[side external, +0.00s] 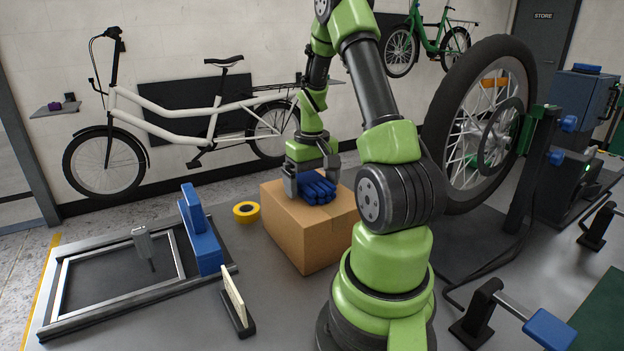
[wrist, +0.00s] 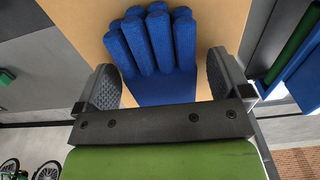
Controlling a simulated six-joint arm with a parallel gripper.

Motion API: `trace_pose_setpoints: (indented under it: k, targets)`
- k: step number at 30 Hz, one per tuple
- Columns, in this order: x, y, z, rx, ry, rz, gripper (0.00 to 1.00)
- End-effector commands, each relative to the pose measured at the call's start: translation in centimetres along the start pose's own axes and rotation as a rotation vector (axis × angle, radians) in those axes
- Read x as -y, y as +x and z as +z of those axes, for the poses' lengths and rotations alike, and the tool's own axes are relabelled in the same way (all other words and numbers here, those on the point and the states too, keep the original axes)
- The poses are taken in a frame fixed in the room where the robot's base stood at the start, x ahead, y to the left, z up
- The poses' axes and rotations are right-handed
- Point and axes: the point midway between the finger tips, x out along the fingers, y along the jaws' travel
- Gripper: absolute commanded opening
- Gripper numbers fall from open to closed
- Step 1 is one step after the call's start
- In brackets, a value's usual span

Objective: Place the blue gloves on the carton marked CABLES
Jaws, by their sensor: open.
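The blue gloves (side external: 316,188) lie on top of a brown cardboard carton (side external: 296,235) on the bench. No CABLES marking is readable on the sides I see. My gripper (side external: 312,180) is right at the gloves, with its jaws apart. In the wrist view the gloves (wrist: 160,60) lie on the carton's top (wrist: 85,20), between the two finger pads of my gripper (wrist: 165,85). A gap shows beside the gloves. Part of the gloves is hidden behind the gripper body.
A yellow tape roll (side external: 246,212) sits left of the carton. A metal frame fixture (side external: 120,275) with blue blocks (side external: 200,235) stands further left. A large wheel (side external: 480,125) on a stand is at the right. Bare bench lies in front of the carton.

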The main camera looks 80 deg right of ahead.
Motion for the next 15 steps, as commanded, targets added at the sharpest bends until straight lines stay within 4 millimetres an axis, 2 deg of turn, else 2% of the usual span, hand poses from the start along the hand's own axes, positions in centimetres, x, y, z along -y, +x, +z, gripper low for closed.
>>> trace_pose_setpoints:
  k: [5, 15]
  targets:
    - [0.0, -1.3, -0.1, -0.006, 0.000, 0.001, 0.95]
    - [0.0, -8.5, -0.1, -0.008, -0.001, 0.002, 0.95]
